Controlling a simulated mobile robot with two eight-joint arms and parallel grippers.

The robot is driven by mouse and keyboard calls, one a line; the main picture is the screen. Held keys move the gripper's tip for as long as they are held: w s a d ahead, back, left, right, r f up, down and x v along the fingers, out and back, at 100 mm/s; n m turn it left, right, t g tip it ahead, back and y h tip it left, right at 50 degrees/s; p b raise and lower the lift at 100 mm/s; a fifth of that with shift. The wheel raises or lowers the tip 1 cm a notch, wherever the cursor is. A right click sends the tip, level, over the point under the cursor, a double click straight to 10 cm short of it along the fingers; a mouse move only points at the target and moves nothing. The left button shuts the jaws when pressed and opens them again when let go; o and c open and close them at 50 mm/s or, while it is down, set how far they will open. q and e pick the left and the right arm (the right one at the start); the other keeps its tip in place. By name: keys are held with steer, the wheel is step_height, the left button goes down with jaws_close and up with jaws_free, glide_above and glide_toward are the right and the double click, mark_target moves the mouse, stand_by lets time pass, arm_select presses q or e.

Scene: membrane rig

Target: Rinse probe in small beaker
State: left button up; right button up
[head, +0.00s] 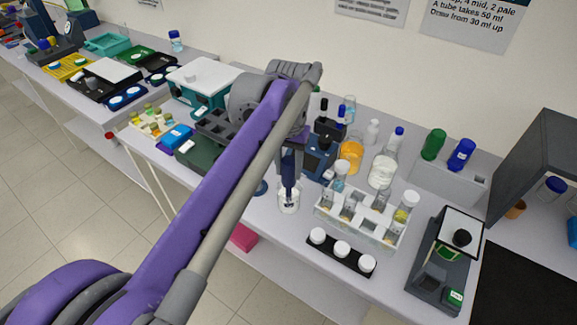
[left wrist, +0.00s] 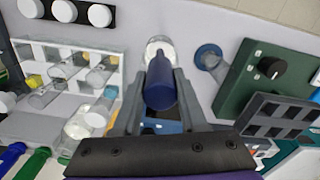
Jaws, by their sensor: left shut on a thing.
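In the head view my left gripper (head: 290,158) points down over the bench, shut on a dark blue probe (head: 288,170). The probe hangs upright with its lower end at the small clear beaker (head: 288,204), seemingly inside its rim. In the left wrist view the probe (left wrist: 161,88) sits between the two grey fingers (left wrist: 161,95). The beaker (left wrist: 160,47) shows just past the probe, partly hidden by it. Whether the tip touches the beaker's bottom cannot be seen. My right gripper is out of view.
A white rack (head: 358,218) with several tubes stands right of the beaker. A black strip (head: 340,256) with white-capped jars lies in front of it. A flask of orange liquid (head: 351,155) and bottles stand behind. A green-topped device (left wrist: 258,80) is close by in the left wrist view.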

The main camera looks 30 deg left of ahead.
mark_target(289, 160)
arm_select(q)
steer(key=shift+r+p, duration=1.1)
steer(key=shift+r, duration=0.5)
steer(key=shift+w+r+p, duration=0.1)
steer(key=shift+r+p, duration=1.75)
steer(key=shift+r, duration=1.4)
steer(key=shift+f, duration=0.1)
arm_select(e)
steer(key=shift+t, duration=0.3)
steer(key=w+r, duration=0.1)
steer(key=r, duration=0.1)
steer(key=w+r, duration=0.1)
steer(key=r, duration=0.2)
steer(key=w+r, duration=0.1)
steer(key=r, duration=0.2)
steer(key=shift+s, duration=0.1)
